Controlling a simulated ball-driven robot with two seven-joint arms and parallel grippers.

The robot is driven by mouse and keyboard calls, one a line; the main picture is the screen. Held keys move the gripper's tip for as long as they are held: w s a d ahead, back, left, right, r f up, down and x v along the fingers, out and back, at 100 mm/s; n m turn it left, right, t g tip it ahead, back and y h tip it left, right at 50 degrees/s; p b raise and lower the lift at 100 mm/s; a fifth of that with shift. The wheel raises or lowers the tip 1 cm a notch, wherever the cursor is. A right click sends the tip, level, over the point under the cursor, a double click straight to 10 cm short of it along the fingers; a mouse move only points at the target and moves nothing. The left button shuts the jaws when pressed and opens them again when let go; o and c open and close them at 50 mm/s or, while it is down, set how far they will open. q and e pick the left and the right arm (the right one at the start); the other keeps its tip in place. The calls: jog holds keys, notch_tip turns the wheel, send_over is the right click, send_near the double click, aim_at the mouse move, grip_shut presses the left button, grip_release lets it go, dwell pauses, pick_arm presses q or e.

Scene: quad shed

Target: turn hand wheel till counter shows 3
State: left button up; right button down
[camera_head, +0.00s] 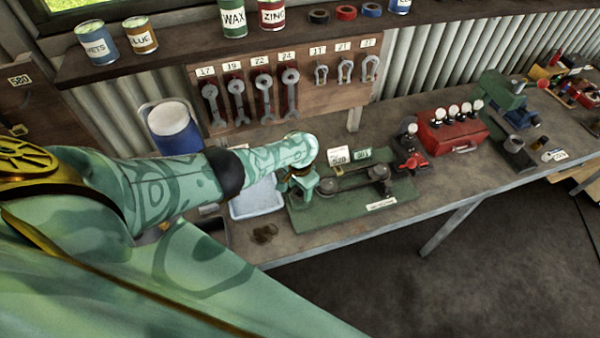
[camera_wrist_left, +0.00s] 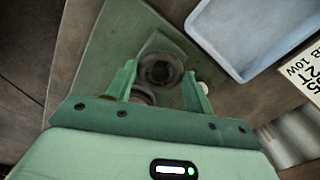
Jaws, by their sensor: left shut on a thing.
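My left gripper (camera_head: 303,188) reaches down over the left end of a green base plate (camera_head: 340,217) on the bench. In the left wrist view its two fingers (camera_wrist_left: 160,92) stand either side of a dark round part, which I take for the hand wheel (camera_wrist_left: 160,68). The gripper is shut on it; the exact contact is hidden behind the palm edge. In the head view my gripper covers most of this part. A small green plate with digits (camera_head: 362,155), perhaps the counter, stands behind the base; it seems to read 001, but is too small to be sure. My right gripper is out of view.
A pale blue tray (camera_head: 256,203) lies left of the base, near a blue tub (camera_head: 174,130). A dark round fitting (camera_head: 380,172) sits on the base's right end. A red box (camera_head: 452,130) stands farther right. Wrenches hang on the board behind. The bench front right is clear.

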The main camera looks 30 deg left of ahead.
pick_arm(q)
jog(key=shift+r+n, duration=0.1)
jog(key=shift+n, duration=1)
jog(key=shift+w, duration=0.1)
jog(key=o, duration=1)
jog(key=shift+p, duration=0.3)
notch_tip(320, 180, up, 8)
jog(key=p, duration=0.6)
jog(key=shift+f, duration=0.25)
notch_tip(320, 180, up, 9)
send_over(300, 191)
jog(key=shift+f, duration=0.15)
